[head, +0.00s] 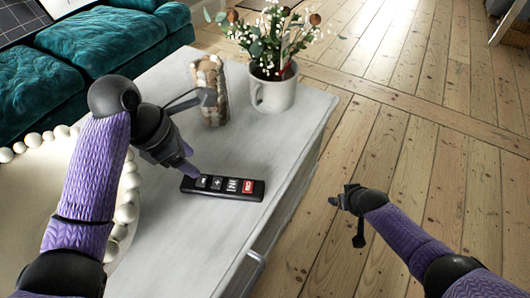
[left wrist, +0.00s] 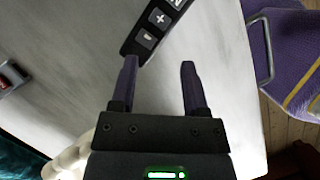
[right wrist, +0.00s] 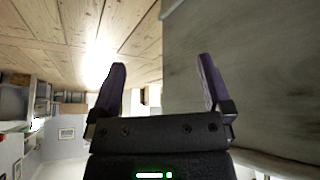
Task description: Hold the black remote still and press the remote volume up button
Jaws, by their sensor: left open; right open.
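The black remote (head: 224,188) lies flat on the grey-white table, with a row of pale buttons and a red one at its right end. Its plus button (head: 217,183) is second from the left and also shows in the left wrist view (left wrist: 160,18). My left gripper (head: 188,164) is open and empty at the remote's left end. In the left wrist view one finger of the left gripper (left wrist: 159,63) is close to that end; contact cannot be told. My right gripper (head: 347,202) is open and empty, off the table's right side; its fingers also show in the right wrist view (right wrist: 161,63).
A white mug with flowers (head: 272,92) and a stone-like cylinder (head: 209,90) stand behind the remote. A beaded round tray (head: 128,195) lies left, partly behind my left arm. A teal sofa (head: 105,42) is at the back left.

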